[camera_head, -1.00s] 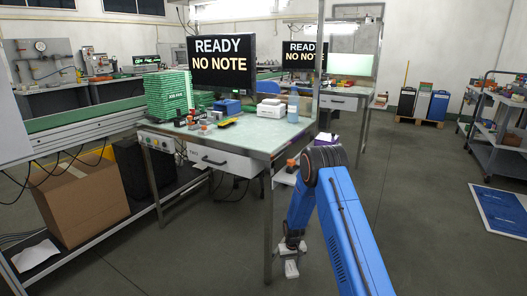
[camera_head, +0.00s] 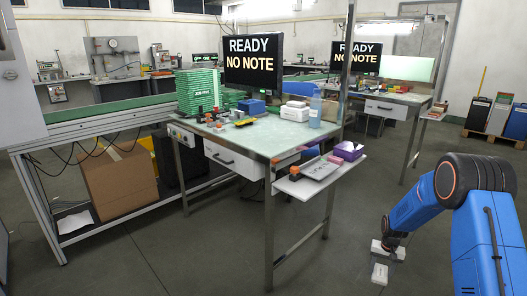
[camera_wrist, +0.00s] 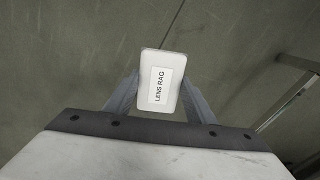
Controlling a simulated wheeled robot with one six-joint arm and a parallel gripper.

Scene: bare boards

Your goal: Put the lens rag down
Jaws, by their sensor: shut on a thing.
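The lens rag (camera_wrist: 162,80) is a small white block with a "LENS RAG" label, in the wrist view between the two fingers. My gripper (camera_head: 381,262) is shut on the lens rag, which also shows in the head view (camera_head: 379,274). The gripper points down, low over the open floor, to the right of the workbench (camera_head: 258,139) and apart from it. Under the lens rag I see only grey floor in the wrist view.
A small side shelf (camera_head: 300,187) on the bench's front right carries a grey tray and a purple box (camera_head: 348,151). The bench holds green stacks (camera_head: 197,90), a blue bin and a bottle (camera_head: 315,112). A cardboard box (camera_head: 118,182) sits left. Floor between bench and arm is clear.

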